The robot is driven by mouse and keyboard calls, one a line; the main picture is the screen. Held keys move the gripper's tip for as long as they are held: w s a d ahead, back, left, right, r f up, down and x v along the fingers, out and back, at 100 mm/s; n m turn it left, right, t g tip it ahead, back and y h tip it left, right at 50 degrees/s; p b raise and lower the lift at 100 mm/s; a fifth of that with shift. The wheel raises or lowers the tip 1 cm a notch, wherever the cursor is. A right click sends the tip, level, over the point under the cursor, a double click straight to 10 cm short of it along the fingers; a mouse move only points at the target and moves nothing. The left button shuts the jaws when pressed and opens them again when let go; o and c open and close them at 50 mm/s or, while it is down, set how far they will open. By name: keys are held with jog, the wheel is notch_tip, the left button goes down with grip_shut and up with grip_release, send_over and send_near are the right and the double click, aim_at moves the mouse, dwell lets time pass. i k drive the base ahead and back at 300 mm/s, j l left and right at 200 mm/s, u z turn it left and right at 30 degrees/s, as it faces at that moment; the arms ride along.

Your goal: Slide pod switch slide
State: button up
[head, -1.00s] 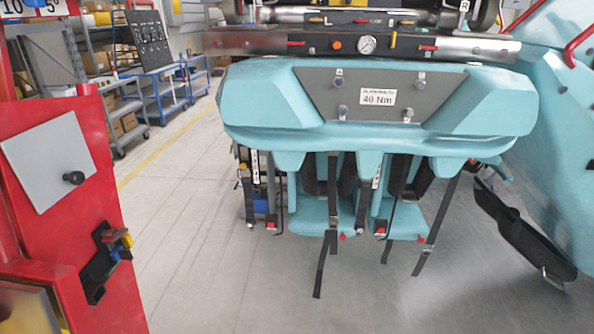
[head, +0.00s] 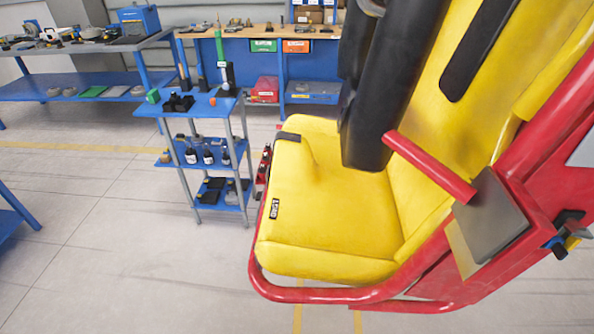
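No gripper of mine is in view. At the right edge of the head view, a small black fitting (head: 568,222) with blue and yellow parts sits on the red frame (head: 380,291) of a yellow seat. It is seen side-on, and I cannot tell whether it is the pod switch or how any slide on it is set. A grey plate (head: 490,222) stands out from the frame to its left. A red bar (head: 430,166) runs from beside this plate across the yellow seat (head: 325,200).
A blue trolley (head: 185,103) with bottles and tools stands left of the seat. A workbench (head: 265,31) with bins is behind it, and a blue-and-grey bench (head: 95,45) stands at the back left.

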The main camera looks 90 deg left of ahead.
aim_at(556, 243)
jog(key=u, duration=2.4)
jog(key=k+l+z, duration=0.15)
jog(key=z, duration=0.25)
jog(key=l+z, duration=0.2)
jog(key=z, duration=0.15)
jog(key=k+l+z, duration=0.15)
jog(key=l+z, duration=0.25)
jog(key=j+u, duration=0.15)
jog(key=u, duration=1.15)
jog(key=z, duration=1.3)
